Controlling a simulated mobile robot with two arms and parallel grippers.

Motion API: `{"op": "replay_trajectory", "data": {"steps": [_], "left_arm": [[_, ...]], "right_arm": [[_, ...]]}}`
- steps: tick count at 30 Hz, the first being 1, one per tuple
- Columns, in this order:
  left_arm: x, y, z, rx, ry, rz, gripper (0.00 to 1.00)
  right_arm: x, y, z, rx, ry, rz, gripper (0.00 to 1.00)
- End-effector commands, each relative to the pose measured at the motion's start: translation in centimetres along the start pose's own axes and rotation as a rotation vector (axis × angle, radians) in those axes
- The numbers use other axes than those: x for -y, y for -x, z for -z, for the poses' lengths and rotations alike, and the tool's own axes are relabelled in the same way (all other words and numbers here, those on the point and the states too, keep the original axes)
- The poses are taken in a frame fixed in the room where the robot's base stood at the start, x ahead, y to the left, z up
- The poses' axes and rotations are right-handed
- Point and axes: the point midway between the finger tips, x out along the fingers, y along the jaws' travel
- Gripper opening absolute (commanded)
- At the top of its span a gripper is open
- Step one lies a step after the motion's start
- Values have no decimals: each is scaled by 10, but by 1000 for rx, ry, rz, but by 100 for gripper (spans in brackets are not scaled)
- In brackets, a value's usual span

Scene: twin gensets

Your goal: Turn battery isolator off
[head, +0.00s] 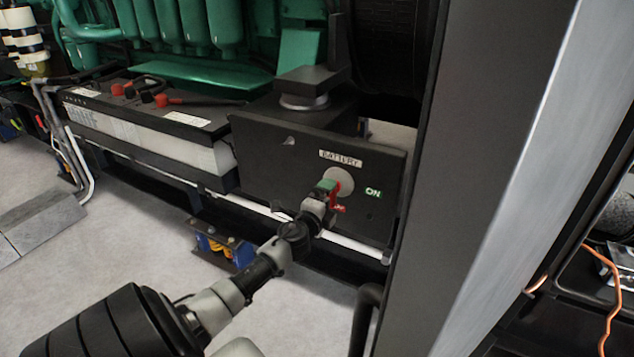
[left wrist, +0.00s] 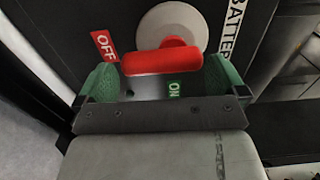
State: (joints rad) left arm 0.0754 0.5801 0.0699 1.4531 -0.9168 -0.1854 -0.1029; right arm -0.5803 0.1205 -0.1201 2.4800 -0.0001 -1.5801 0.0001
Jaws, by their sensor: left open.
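The battery isolator has a red handle on a round pale plate (head: 344,181) on a black panel (head: 283,168). In the left wrist view the red handle (left wrist: 160,61) is a bar lying across the picture, in front of the pale plate (left wrist: 190,22). In the head view the left gripper (head: 325,188) partly hides the handle. My right gripper is not in view.
A BATTERY label (head: 340,158) is above the isolator. Batteries (head: 150,110) with red and black terminals stand to the left, under the green engine (head: 180,75). A broad upright post (head: 480,180) is close on the right.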

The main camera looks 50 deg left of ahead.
Motion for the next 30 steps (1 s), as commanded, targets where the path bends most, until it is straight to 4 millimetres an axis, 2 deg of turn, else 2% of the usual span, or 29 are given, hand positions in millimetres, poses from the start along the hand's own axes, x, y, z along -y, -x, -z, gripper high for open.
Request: {"op": "replay_trajectory", "data": {"steps": [6, 12, 18, 30], "left_arm": [[-1, 44, 0, -1, 1, -4, 100], [-1, 71, 0, 0, -1, -3, 100], [-1, 81, 0, 0, -2, -2, 100], [-1, 81, 0, 0, -2, -2, 100]], "right_arm": [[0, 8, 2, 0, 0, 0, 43], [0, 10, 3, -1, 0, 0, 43], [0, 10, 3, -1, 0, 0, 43], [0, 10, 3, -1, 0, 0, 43]]}}
